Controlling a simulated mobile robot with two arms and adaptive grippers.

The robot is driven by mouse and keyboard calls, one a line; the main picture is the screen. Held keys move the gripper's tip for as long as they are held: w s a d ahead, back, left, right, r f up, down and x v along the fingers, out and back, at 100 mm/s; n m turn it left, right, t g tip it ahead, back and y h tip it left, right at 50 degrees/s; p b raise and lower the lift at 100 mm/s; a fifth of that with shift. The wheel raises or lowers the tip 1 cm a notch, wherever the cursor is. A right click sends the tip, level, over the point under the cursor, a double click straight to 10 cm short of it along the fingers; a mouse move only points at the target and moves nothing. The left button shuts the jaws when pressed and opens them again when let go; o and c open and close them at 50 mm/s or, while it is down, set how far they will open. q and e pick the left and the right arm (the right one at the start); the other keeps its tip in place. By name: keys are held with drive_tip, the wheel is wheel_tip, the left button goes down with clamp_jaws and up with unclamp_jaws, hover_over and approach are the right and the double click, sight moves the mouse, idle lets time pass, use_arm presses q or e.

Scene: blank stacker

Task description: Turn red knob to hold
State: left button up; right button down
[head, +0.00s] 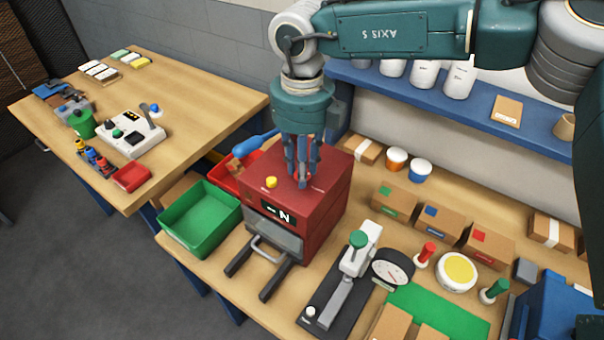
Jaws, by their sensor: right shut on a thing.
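The red machine box (323,222) stands on the wooden bench, with a dark label panel and a grey drawer with a handle at its front. My right gripper (302,182) points straight down onto the box's top, with its blue-grey fingers shut at the place where a knob sits. The knob is mostly hidden by the fingers; only a bit of red shows near their tips. A yellow button (271,182) is on the same top, left of the fingers. Knob markings are too small to read. My left gripper is not in view.
A green bin (202,232) stands left of the box, with a red bin (229,177) and a blue-handled tool (255,143) behind it. A press with a dial gauge (392,268) stands to the right. Small cartons (441,217) line the bench below a blue shelf (420,95).

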drive_tip(key=n+b, duration=0.2)
drive_tip(key=n, duration=0.1)
drive_tip(key=shift+f, duration=0.2)
drive_tip(key=n+b, duration=0.2)
drive_tip(key=n, duration=0.1)
drive_tip(key=shift+r+n, duration=0.1)
drive_tip(key=shift+n, duration=0.2)
drive_tip(key=n+b, duration=0.1)
drive_tip(key=n, duration=0.2)
drive_tip(key=shift+b, duration=0.3)
drive_tip(key=shift+r+n+b, duration=0.15)
drive_tip(key=shift+n+b, duration=0.25)
drive_tip(key=shift+n, duration=1.8)
drive_tip(key=c, duration=1.4)
unclamp_jaws()
drive_tip(key=shift+c, duration=0.2)
wheel_tip(320, 180, up, 12)
